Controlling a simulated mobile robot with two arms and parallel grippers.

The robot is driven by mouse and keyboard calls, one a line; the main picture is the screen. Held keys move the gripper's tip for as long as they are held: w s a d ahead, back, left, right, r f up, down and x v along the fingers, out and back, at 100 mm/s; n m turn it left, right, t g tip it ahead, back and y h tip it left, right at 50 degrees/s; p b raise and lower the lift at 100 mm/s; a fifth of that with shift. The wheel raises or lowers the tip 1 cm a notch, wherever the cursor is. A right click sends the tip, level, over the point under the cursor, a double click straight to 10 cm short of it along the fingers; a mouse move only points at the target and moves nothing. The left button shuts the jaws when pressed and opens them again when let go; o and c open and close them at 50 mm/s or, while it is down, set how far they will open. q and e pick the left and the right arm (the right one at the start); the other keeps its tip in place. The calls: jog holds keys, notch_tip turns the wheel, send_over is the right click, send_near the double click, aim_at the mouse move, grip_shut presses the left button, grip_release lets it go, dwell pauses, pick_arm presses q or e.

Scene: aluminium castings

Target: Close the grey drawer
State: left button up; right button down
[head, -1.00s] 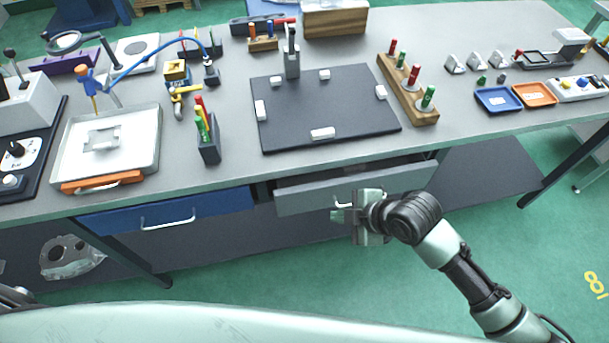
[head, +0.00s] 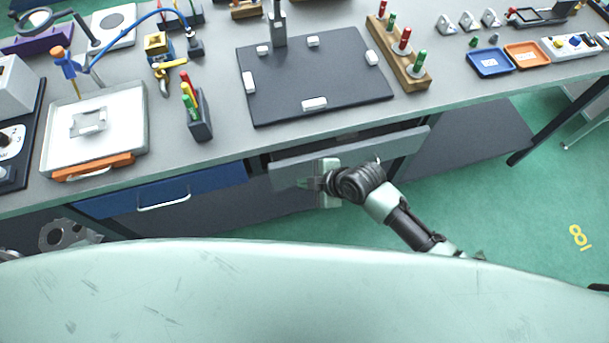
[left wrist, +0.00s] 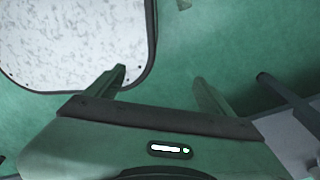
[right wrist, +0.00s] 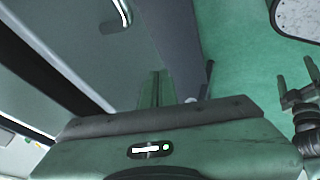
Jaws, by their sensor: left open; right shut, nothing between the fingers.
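The grey drawer (head: 400,146) is under the front edge of the workbench, right of the blue drawer. It stands partly open; a narrow dark gap shows between its front and the tabletop. My right gripper (head: 310,182) is at the left half of its front and hides part of it; I cannot tell whether it touches. The right wrist view shows the right fingers (right wrist: 156,88) shut together with nothing between them. My left gripper (left wrist: 162,85) shows open and empty in the left wrist view, over the green floor, away from the drawer.
The blue drawer (head: 215,186) with a pale handle sits left of the grey one. On the workbench (head: 225,150) are a white tray (head: 140,125), a dark plate (head: 330,85) and a wooden peg block (head: 408,75). Green floor (head: 480,205) is free at right.

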aim_at(301, 170)
jog(key=shift+w+a, duration=0.25)
jog(key=shift+w, duration=0.4)
jog(key=shift+w+a+b, duration=0.25)
jog(key=shift+w+b, duration=0.05)
jog(key=shift+w, duration=0.35)
jog(key=shift+w+a+b, duration=0.2)
jog(key=shift+w+b, duration=0.05)
jog(key=shift+w, duration=0.4)
pick_arm(q)
jog(key=shift+s+a+f, duration=0.3)
jog(key=shift+s+f, duration=0.15)
jog(key=shift+s, duration=0.05)
jog(key=shift+r, duration=0.1)
pick_arm(e)
jog(key=shift+s, duration=0.1)
